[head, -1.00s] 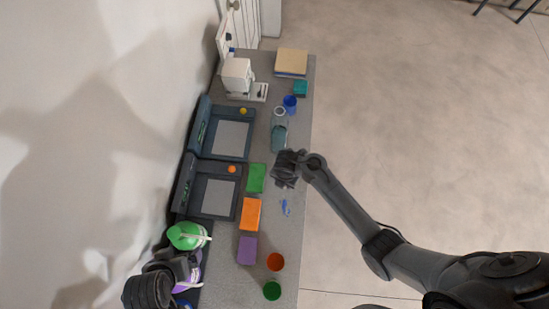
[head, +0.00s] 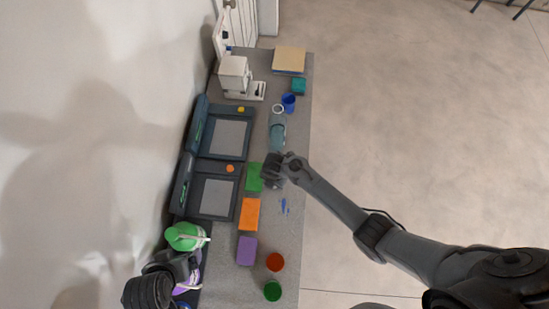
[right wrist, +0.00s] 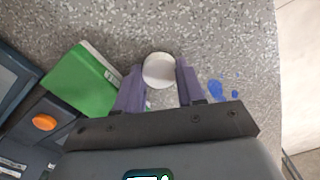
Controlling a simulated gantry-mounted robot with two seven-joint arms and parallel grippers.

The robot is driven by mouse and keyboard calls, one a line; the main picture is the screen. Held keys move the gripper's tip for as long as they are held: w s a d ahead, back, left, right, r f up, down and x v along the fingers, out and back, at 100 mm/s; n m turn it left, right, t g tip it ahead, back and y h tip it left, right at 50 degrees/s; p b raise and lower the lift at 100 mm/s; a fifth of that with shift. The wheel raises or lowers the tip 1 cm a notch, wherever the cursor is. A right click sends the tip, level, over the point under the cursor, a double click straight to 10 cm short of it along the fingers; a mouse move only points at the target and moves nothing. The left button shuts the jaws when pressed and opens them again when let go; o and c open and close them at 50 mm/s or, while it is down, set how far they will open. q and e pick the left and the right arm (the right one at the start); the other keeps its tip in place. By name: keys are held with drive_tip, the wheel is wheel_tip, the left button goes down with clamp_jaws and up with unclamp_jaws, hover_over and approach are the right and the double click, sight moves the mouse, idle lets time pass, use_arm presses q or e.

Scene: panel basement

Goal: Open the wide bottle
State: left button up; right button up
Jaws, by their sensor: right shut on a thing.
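A translucent blue-grey bottle (head: 277,132) is on the counter, with a pale ring (head: 278,109) at its upper end in the head view. My right gripper (head: 275,164) is just below it in that view, beside the green block. In the right wrist view my right gripper (right wrist: 160,68) is shut on a round white cap (right wrist: 159,71), held between its purple fingers. No bottle shows under the cap there. My left gripper (head: 183,266) is at the lower left by a green-topped container; its jaws are too dark to read.
Green (head: 254,178), orange (head: 249,214) and purple (head: 246,250) blocks line the counter. Red (head: 275,262) and green (head: 272,291) round containers stand near the front. Two dark framed devices (head: 222,145) stand along the wall. A blue cup (head: 288,103) is behind the bottle. Small blue marks (head: 284,206) lie on the right.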

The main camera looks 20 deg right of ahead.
drive_tip(key=shift+f, duration=0.2)
drive_tip(key=o, duration=0.9)
drive_tip(key=shift+r, duration=0.2)
